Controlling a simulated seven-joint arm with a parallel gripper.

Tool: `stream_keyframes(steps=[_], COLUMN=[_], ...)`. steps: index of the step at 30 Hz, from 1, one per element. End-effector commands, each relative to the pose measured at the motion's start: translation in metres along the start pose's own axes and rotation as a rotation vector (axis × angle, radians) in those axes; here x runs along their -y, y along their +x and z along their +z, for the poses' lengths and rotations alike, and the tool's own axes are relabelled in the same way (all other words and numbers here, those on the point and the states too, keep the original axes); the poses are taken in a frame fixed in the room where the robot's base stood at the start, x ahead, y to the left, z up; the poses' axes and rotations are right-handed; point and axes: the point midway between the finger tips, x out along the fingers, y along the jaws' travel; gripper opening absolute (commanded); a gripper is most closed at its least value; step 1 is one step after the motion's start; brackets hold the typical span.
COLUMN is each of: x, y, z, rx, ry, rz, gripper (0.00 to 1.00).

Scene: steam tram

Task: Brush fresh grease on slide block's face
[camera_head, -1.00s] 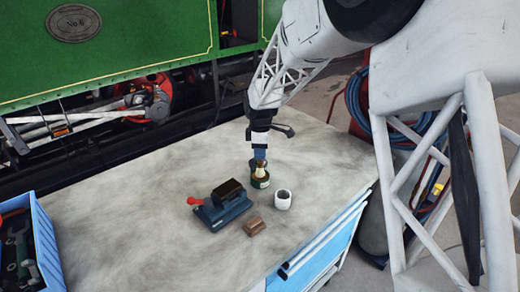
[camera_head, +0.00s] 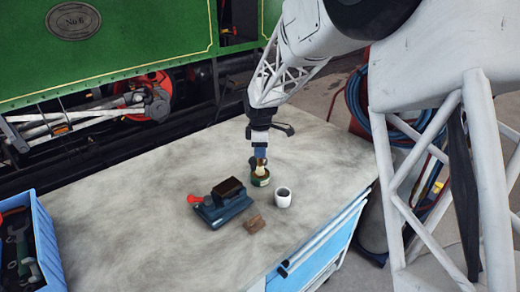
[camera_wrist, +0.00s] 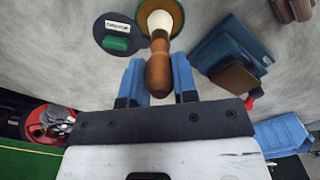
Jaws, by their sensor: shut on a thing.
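My gripper (camera_head: 260,153) is shut on the wooden handle of a brush (camera_wrist: 158,72) and points down over the workbench. The brush's pale head (camera_head: 260,166) reaches to the mouth of a small green-brown grease tin (camera_head: 260,178); how deep it sits inside I cannot tell. In the wrist view the brush lies between my two blue fingers (camera_wrist: 158,88). The slide block (camera_head: 229,187), dark brown, is held on top of a blue vise (camera_head: 222,211), left of the tin. The block also shows in the wrist view (camera_wrist: 235,82).
The vise has a red handle (camera_head: 194,199). A dark labelled disc (camera_wrist: 110,40) lies beside the tin. A blue tool crate (camera_head: 45,230) is at left.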

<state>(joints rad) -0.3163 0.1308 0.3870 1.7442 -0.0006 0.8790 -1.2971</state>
Motion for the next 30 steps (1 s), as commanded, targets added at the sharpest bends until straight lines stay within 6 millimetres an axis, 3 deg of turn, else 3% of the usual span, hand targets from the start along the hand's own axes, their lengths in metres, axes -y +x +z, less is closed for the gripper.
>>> stream_keyframes(steps=[30], x=[0.0001], y=[0.0087], z=[0.0000], rx=[0.000], ry=[0.000], rz=[-0.001], gripper=[0.03])
